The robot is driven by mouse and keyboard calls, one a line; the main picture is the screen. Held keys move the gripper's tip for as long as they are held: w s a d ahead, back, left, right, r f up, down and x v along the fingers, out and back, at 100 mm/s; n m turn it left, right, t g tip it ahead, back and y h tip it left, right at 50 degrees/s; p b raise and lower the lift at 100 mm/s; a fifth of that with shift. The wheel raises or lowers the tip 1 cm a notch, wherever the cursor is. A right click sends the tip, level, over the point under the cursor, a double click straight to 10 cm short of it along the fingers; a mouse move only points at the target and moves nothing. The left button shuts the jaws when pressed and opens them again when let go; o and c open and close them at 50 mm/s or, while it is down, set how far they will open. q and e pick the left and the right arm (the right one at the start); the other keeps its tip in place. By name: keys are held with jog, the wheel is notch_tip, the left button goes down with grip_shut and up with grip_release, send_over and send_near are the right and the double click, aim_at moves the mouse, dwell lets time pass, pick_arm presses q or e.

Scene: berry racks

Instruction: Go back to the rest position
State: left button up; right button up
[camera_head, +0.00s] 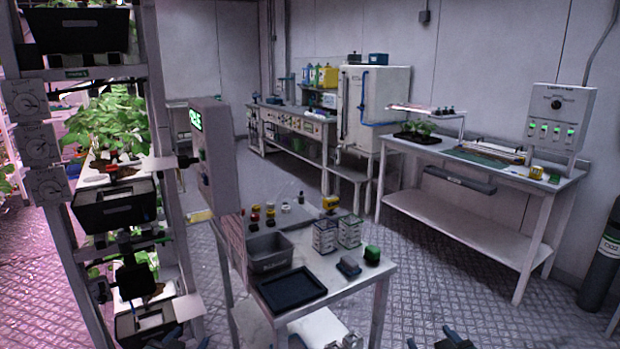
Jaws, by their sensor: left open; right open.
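My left gripper (172,341) shows as dark parts at the bottom edge, left of the middle, in front of the lower rack. It is open, and I see nothing in it. My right gripper (452,339) shows as dark parts at the bottom edge, right of the middle, over the patterned floor. It is open, and I see nothing in it. Most of both grippers is cut off by the frame's edge.
A plant rack (172,215) with black trays stands close on the left. A small table (335,268) ahead bears a grey bin (270,262), a black tray (291,289) and small containers. A long workbench (480,170) stands at the right. The floor (440,285) between is clear.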

pick_arm(q)
jog(key=s+d+f+g+h, duration=0.1)
jog(key=s+d+f, duration=0.2)
jog(key=s, duration=0.6)
jog(key=s+d+f+g, duration=0.1)
jog(key=s+d+f, duration=0.2)
jog(key=s, duration=0.6)
jog(key=s+d+f+g+h, duration=0.1)
jog(key=s+d+f+g, duration=0.1)
jog(key=s+d, duration=0.3)
jog(key=s+f, duration=0.1)
jog(key=s, duration=0.3)
jog(key=shift+d+f+n+h, duration=0.2)
jog(key=shift+d+n+h, duration=0.1)
jog(key=shift+n, duration=0.1)
pick_arm(e)
jog(key=s+a+f+g+y, duration=0.1)
jog(key=s+a+f, duration=0.2)
jog(key=s, duration=0.6)
jog(key=s+a+f+g, duration=0.1)
jog(key=s+a+f, duration=0.2)
jog(key=s, duration=0.6)
jog(key=s+a+f+g+y, duration=0.1)
jog(key=s+a+f+g, duration=0.1)
jog(key=s+a, duration=0.3)
jog(key=s+f, duration=0.1)
jog(key=s, duration=0.3)
jog(key=shift+a+f+m+y, duration=0.2)
jog(key=shift+a+m+y, duration=0.1)
jog(key=shift+m, duration=0.1)
